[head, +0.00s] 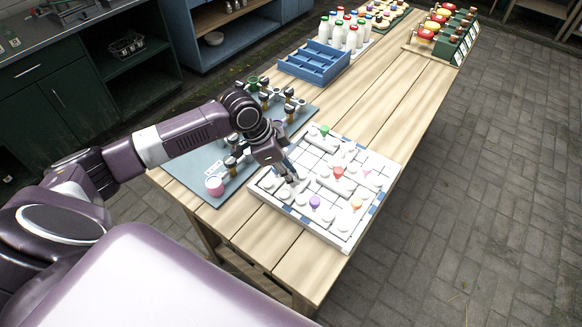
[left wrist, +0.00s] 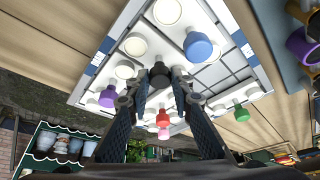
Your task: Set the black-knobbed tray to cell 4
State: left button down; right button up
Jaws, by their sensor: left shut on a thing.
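The white board (head: 311,232) lies on the wooden table, its grid holding trays with coloured and white knobs. My left gripper (head: 288,178) reaches down over its left part. In the left wrist view, the gripper (left wrist: 159,88) is shut with a black knob (left wrist: 158,72) between its fingertips. The head view hides that knob behind the gripper. A blue knob (left wrist: 197,47) is close beside it in the wrist view. Purple (head: 315,202), red (head: 338,172), orange (head: 356,204) and green (head: 325,131) knobs stand on the board. Cell numbers cannot be read. My right gripper is out of view.
A grey-blue mat (head: 200,187) with several small objects and a pink cup (head: 214,186) lies left of the board. A blue divided crate (head: 314,64), white bottles (head: 340,36) and a rack (head: 454,42) stand farther back. The table's right side is bare.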

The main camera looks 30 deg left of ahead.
pick_arm(q)
jog(key=shift+s+f, duration=0.15)
jog(key=shift+s, duration=0.2)
jog(key=c, duration=1.7)
grip_release()
jog(key=shift+w+d, duration=0.1)
jog(key=shift+w, duration=0.15)
jog(key=v, duration=1.2)
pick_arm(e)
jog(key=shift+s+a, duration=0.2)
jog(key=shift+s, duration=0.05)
